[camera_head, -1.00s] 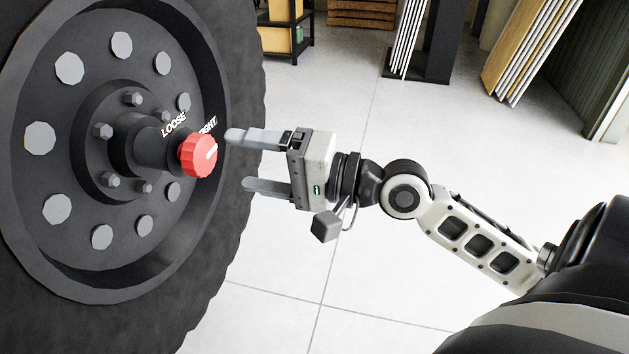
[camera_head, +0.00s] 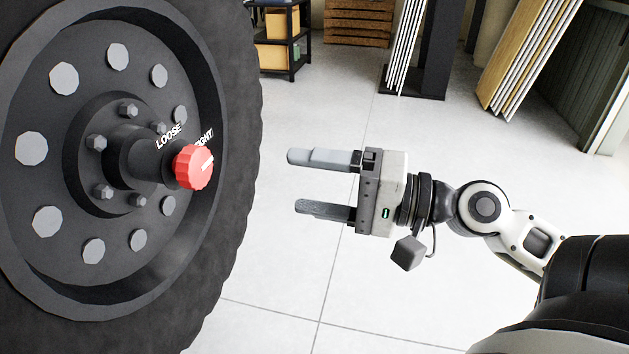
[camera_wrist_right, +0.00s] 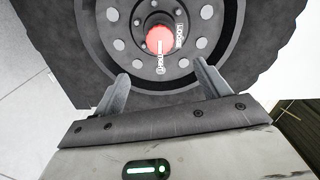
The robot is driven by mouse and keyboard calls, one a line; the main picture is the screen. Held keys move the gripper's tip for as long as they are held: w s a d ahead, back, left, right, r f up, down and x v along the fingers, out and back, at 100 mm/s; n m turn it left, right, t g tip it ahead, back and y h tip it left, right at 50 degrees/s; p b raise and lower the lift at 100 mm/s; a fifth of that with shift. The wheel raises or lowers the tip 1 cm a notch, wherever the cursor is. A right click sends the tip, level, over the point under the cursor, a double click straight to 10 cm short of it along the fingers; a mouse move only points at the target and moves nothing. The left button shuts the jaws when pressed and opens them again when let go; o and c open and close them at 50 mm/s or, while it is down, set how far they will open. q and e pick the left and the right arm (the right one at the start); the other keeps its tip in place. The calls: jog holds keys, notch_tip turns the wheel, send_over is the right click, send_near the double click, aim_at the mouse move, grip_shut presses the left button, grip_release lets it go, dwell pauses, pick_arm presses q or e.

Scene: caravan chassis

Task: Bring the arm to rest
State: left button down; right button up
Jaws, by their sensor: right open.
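My right gripper (camera_head: 322,184) is open and empty in the head view, right of the wheel and apart from it. Its two fingers point left toward the wheel hub. The red knob (camera_head: 193,167) sits on the hub of the large black wheel (camera_head: 232,215), with the words LOOSE and TIGHT printed beside it. In the right wrist view, the red knob (camera_wrist_right: 160,40) shows ahead, above and between the open fingers, with a clear gap. My left gripper is in neither view.
The pale tiled floor (camera_head: 290,280) is open below and around the right arm. A dark shelf (camera_head: 290,45) with boxes, a wooden stack (camera_head: 358,22) and leaning panels (camera_head: 525,55) stand at the back.

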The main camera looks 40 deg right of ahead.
notch_tip(320, 180, down, 22)
jog(key=d+n+g+h, duration=0.1)
jog(key=n+g+h, duration=0.15)
jog(key=h, duration=0.35)
jog(key=s+a+f+n+g+h, duration=0.1)
jog(key=s+a+f+n, duration=0.3)
jog(key=a+f+n, duration=0.4)
notch_tip(320, 180, down, 4)
jog(key=shift+s+a+f+h, duration=0.15)
jog(key=shift+s+a+h, duration=0.25)
jog(key=shift+a, duration=0.65)
jog(key=shift+w+g, duration=0.1)
jog(key=shift+g, duration=0.15)
